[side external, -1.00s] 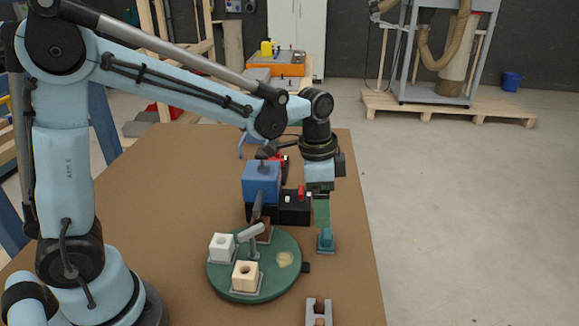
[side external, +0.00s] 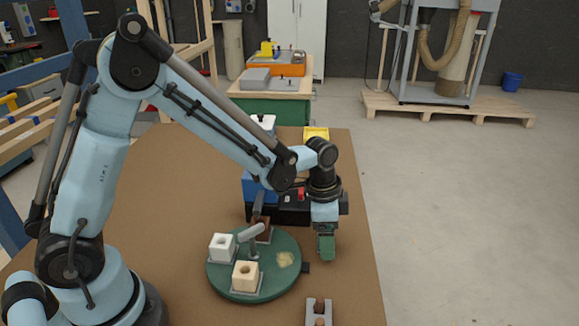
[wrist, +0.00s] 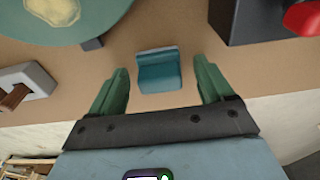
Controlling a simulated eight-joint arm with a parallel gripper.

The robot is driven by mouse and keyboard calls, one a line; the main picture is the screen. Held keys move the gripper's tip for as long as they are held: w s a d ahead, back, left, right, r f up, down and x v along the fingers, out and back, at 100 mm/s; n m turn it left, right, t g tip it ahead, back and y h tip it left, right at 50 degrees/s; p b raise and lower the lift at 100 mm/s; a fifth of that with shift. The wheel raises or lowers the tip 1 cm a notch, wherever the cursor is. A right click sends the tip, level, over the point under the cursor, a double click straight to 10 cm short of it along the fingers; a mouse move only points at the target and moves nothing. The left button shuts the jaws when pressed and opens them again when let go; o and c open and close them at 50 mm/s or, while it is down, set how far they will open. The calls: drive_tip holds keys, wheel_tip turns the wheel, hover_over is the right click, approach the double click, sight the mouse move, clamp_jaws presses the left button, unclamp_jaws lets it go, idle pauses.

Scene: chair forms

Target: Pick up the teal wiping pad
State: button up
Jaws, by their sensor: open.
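The teal wiping pad (wrist: 159,72) lies on the brown tabletop in the wrist view, a block with a lighter raised edge along its back. My gripper (wrist: 161,84) is open, with one green finger on each side of the pad and visible gaps between. Nothing is held. In the side view my gripper (side external: 326,246) is low over the table, right of the green turntable, and its fingers hide the pad. Whether the fingertips are down to the pad's height is hard to tell.
The green turntable (side external: 225,286) carries a white block (side external: 222,247) and a cream block (side external: 245,276). A black base (side external: 290,208) with red parts stands behind my gripper. A grey forked holder (side external: 318,308) is at the front. The table's right edge is close.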

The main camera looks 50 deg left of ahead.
drive_tip(key=c, duration=1.2)
drive_tip(key=shift+r, duration=0.5)
drive_tip(key=r, duration=0.3)
drive_tip(key=shift+s+d+r, duration=0.3)
drive_tip(key=shift+d, duration=0.05)
drive_tip(key=s+d+r, duration=0.4)
drive_tip(key=d, duration=0.1)
drive_tip(key=s+d+r, duration=0.2)
drive_tip(key=s+d, duration=0.1)
drive_tip(key=shift+s+r, duration=0.1)
drive_tip(key=shift+r, duration=0.1)
